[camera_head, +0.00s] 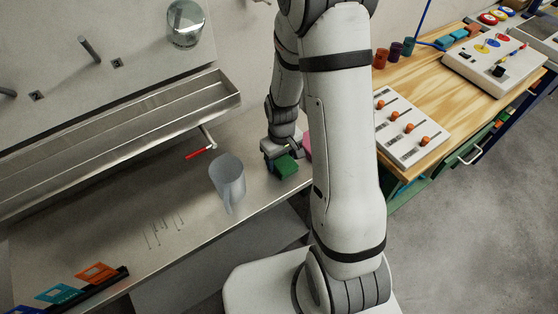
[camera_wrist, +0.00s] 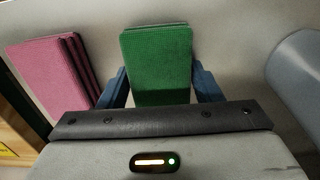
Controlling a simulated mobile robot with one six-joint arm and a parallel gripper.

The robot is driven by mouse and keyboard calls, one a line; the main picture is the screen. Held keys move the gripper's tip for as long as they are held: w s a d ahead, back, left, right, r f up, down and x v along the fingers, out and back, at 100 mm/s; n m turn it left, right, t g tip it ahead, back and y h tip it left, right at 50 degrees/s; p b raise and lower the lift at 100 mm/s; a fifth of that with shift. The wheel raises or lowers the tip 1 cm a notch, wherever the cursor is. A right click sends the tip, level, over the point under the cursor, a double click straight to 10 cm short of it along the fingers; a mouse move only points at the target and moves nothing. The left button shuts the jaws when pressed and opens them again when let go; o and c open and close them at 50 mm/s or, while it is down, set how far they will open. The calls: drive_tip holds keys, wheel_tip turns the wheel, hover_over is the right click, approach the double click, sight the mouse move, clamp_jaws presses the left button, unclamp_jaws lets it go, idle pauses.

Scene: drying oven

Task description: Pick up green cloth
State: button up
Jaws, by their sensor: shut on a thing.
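The green cloth (camera_head: 286,166) is a small folded block at the right end of the grey metal counter (camera_head: 200,240). In the wrist view the green cloth (camera_wrist: 157,62) stands between the two blue fingers of my gripper (camera_wrist: 160,85). The fingers are shut on its sides. In the head view my gripper (camera_head: 280,157) is just over the counter with the cloth; I cannot tell whether the cloth still touches the surface. A folded pink cloth stack (camera_wrist: 55,75) is beside it on the left in the wrist view, apart from the fingers.
A grey pitcher (camera_head: 228,180) stands left of my gripper; a rounded grey shape is at the wrist view's right edge. A red-handled tap (camera_head: 201,151) and metal trough (camera_head: 120,125) are behind. A wooden bench (camera_head: 440,110) with control boxes is to the right. The counter's front left holds coloured cards (camera_head: 95,272).

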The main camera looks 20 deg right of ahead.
sight(281, 158)
wheel_tip(281, 158, up, 10)
drive_tip(key=shift+b, duration=0.5)
